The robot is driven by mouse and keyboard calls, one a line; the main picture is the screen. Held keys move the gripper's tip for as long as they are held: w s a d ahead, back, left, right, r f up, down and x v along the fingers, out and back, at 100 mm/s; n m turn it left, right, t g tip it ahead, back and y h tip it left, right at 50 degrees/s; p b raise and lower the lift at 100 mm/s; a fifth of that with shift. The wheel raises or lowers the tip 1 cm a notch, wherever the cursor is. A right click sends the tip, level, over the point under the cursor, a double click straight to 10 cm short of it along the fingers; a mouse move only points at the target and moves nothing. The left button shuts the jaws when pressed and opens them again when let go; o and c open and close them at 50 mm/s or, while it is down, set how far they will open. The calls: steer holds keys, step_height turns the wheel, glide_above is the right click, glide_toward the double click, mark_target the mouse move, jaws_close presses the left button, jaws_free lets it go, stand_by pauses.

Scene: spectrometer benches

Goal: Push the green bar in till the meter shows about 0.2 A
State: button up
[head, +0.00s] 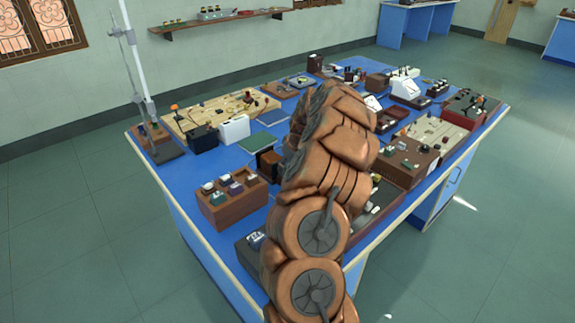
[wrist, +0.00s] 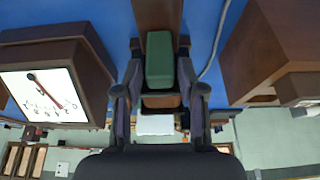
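In the wrist view, the green bar (wrist: 160,60) lies between the fingers of my gripper (wrist: 161,48), along a brown wooden strip. A finger stands on each side of the bar, with what look like narrow gaps beside it. The meter (wrist: 42,95) is a brown box with a white dial at the left, seen tilted. Its red needle lies slanted across the dial; the scale is too small to read surely. In the head view my arm hides my gripper and the bar.
A large brown box (wrist: 270,50) stands close on the right in the wrist view, with a grey cable (wrist: 213,45) beside my gripper. In the head view the blue bench (head: 190,222) is crowded with instruments, among them a wooden rack (head: 233,211) left of my arm.

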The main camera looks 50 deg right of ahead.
jaws_close()
steer(key=shift+w+f+b, duration=0.1)
steer(key=shift+f+b, duration=0.1)
steer(key=shift+b, duration=0.65)
steer(key=shift+r+b, duration=0.1)
steer(key=shift+b, duration=0.3)
steer(key=shift+w+r, duration=0.1)
steer(key=shift+r, duration=0.05)
steer(key=shift+o, duration=1.7)
jaws_free()
